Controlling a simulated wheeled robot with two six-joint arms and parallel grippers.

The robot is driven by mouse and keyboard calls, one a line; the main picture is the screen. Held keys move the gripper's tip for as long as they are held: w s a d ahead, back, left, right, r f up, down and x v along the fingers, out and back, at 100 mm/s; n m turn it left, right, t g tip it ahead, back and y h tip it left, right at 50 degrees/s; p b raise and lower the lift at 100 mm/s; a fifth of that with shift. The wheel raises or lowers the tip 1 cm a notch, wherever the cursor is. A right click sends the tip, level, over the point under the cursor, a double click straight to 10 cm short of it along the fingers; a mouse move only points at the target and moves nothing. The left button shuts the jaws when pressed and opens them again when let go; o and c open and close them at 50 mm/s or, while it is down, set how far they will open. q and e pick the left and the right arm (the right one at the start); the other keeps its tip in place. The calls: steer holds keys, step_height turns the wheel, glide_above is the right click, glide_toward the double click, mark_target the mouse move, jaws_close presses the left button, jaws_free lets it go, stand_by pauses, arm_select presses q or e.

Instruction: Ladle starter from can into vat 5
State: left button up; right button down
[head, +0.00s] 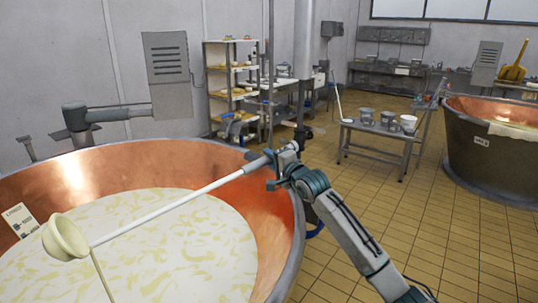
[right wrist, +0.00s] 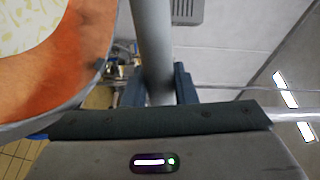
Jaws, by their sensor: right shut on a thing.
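My right gripper (head: 278,168) is shut on the long white handle of a ladle (head: 180,208), near the handle's upper end. The right wrist view also shows the handle (right wrist: 152,45) between the fingers (right wrist: 158,88). The ladle's cream bowl (head: 64,238) is over the left part of a large copper vat (head: 262,232) and looks tipped. A thin cream streak (head: 103,275) runs down from the bowl's edge towards pale, yellow-streaked liquid in the vat. A white label (head: 20,220) is on the vat's inner wall; I cannot read its number. I cannot single out the starter can. My left gripper is out of view.
A low bench (head: 378,133) with several pails stands beyond the vat. Another copper vat (head: 485,155) is at the right. A shelf rack (head: 232,90) stands at the back wall. Tiled floor (head: 440,235) between the vats is clear.

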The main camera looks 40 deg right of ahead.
step_height(320, 180, down, 24)
steer(key=a+m+b, duration=0.2)
steer(key=m+b, duration=0.2)
steer(key=m, duration=0.1)
steer(key=shift+a+m+b, duration=0.25)
steer(key=shift+m+b, duration=0.05)
steer(key=shift+m, duration=0.1)
stand_by(0.8)
steer(key=shift+w, duration=0.1)
